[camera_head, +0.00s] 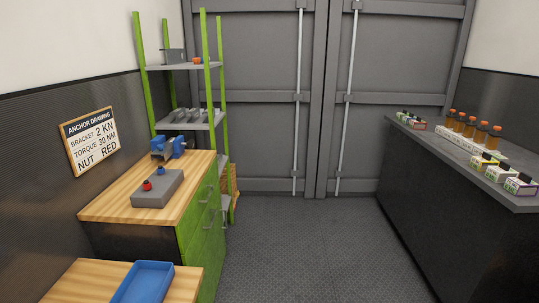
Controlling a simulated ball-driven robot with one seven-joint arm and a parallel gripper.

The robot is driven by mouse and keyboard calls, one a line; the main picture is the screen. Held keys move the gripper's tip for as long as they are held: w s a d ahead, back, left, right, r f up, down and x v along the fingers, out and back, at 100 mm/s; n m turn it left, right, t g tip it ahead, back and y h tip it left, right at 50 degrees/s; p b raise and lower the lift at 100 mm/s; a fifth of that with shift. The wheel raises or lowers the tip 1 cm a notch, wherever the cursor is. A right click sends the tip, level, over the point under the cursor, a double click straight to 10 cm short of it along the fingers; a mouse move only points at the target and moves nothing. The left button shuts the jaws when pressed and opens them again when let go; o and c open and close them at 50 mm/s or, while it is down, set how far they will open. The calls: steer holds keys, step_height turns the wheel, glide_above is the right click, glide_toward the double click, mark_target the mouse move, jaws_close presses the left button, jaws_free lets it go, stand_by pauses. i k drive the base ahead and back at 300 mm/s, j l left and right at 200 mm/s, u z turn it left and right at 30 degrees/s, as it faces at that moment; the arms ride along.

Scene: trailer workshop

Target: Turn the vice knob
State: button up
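A small blue vice (177,146) stands at the back edge of the wooden-topped workbench (115,209), on the left side of the room. Its knob is too small to make out clearly at this distance. My gripper does not show in the head view.
A grey block (164,193) with a red and a blue piece lies on the workbench. A blue tray (146,283) sits on a lower wooden surface in front. A green-framed shelf (222,100) stands behind. A dark counter (440,180) with bottles and boxes is on the right. The middle floor (310,240) is clear.

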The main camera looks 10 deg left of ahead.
mark_target(191, 143)
steer(key=i, duration=1.85)
